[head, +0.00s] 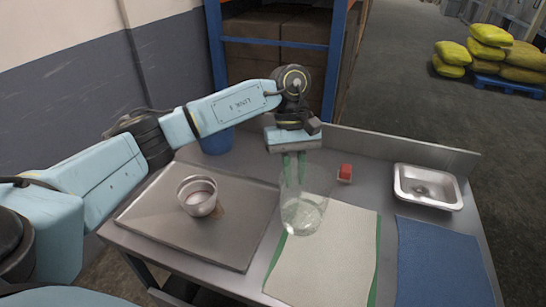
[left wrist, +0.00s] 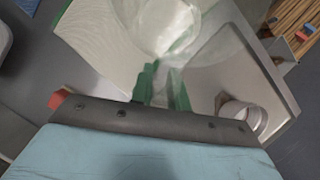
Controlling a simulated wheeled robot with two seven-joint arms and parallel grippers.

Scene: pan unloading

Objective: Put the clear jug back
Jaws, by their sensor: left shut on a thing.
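The clear jug (head: 303,214) is see-through and stands near the middle of the table, at the left back corner of a pale mat. In the head view my left gripper (head: 293,172) points down at it from above, its green fingers at the jug's upper part. The gripper is shut on the jug. In the left wrist view the green fingers (left wrist: 162,88) overlap the jug (left wrist: 172,35), whose outline is faint. I cannot tell whether the jug's base touches the mat. My right gripper is not in view.
A metal pan (head: 198,196) sits on a grey tray (head: 150,229) at left. The pale mat (head: 325,270) has green edges.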

